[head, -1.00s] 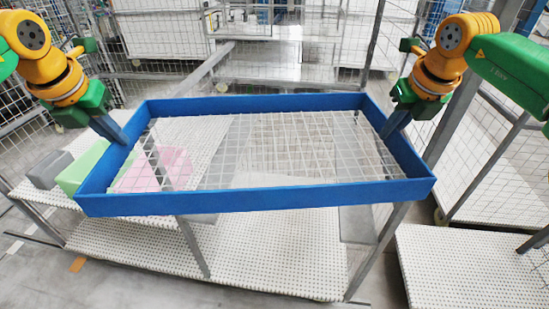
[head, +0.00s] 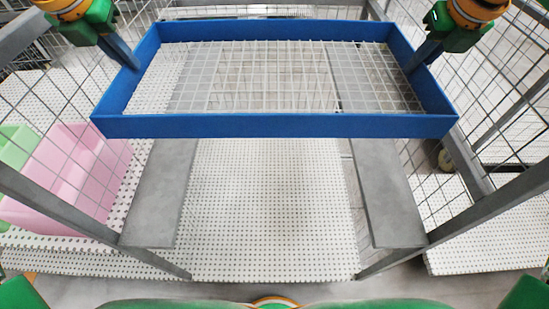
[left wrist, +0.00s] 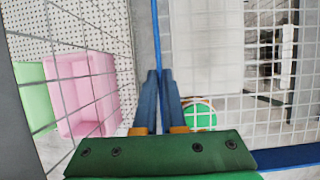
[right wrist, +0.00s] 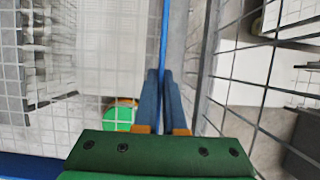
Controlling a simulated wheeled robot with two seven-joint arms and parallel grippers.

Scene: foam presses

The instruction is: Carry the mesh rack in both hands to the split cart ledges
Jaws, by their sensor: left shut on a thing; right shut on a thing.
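The mesh rack (head: 275,126) is a blue rectangular frame with a pale wire-mesh floor. It is held level in the head view. My left gripper (head: 133,62) is shut on its left wall, and my right gripper (head: 415,64) is shut on its right wall. The wrist views show the left fingers (left wrist: 158,85) and the right fingers (right wrist: 160,85) pinching the thin blue wall. Two grey cart ledges, left (head: 160,195) and right (head: 388,200), lie lower, with a gap between them. The rack hides their far parts; I cannot tell its height above them.
Wire-mesh side panels with grey rails (head: 470,215) flank the ledges. A pink bin (head: 75,170) and a green bin (head: 15,147) stand outside the left panel. A white dotted shelf (head: 270,220) lies below the gap. Another dotted surface (head: 480,225) is at right.

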